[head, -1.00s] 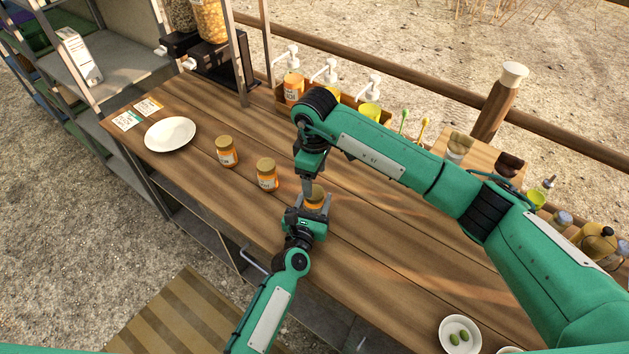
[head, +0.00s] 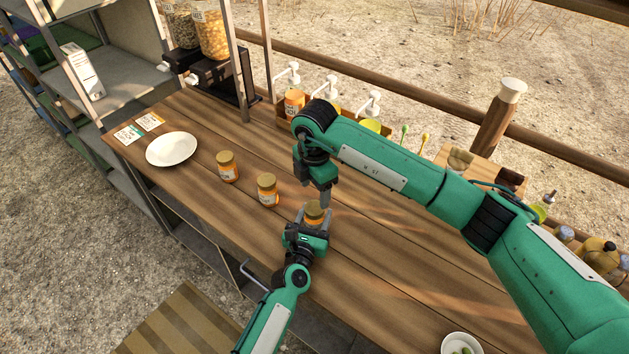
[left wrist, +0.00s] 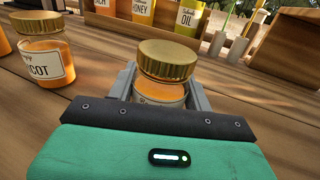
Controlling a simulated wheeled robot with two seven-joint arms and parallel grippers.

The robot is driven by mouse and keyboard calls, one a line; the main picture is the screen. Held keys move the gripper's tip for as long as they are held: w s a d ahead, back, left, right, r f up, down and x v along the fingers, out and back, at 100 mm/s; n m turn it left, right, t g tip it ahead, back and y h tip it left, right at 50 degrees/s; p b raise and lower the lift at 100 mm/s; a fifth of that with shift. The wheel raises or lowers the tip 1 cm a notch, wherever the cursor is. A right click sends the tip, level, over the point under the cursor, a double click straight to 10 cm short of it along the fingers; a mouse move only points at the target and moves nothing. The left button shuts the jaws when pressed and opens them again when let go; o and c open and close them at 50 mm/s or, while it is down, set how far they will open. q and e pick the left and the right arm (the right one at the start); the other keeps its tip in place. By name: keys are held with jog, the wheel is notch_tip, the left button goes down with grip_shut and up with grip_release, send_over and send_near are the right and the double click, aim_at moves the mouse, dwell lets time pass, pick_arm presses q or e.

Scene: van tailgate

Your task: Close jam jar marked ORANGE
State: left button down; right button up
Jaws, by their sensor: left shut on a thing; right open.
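A jam jar with orange contents (left wrist: 160,90) stands between the fingers of my left gripper (head: 311,221), which is shut on it. The gripper hides its label, so I cannot read the name. A gold lid (left wrist: 167,60) sits on its mouth and looks slightly tilted; I cannot tell whether it is tight. The lid also shows in the head view (head: 314,209). My right gripper (head: 325,197) points down just above and beside this lid, open, with nothing seen in it. It does not show in the left wrist view.
Two more gold-lidded jars, one at far left (head: 227,168) and one nearer (head: 267,190), stand left of my left gripper. A jar in the left wrist view (left wrist: 45,62) reads "...COT". A white plate (head: 171,149) lies further left. Pump bottles (head: 294,103) line the back.

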aim_at(315, 207)
jog(key=n, duration=0.5)
jog(key=shift+r, duration=0.25)
jog(key=n, duration=0.6)
jog(key=shift+r, duration=0.35)
jog(key=n, duration=0.6)
jog(key=shift+r, duration=0.25)
jog(key=n, duration=0.5)
jog(key=shift+r, duration=0.25)
jog(key=shift+f, duration=0.1)
jog(key=shift+f, duration=3.95)
jog(key=shift+c, duration=0.2)
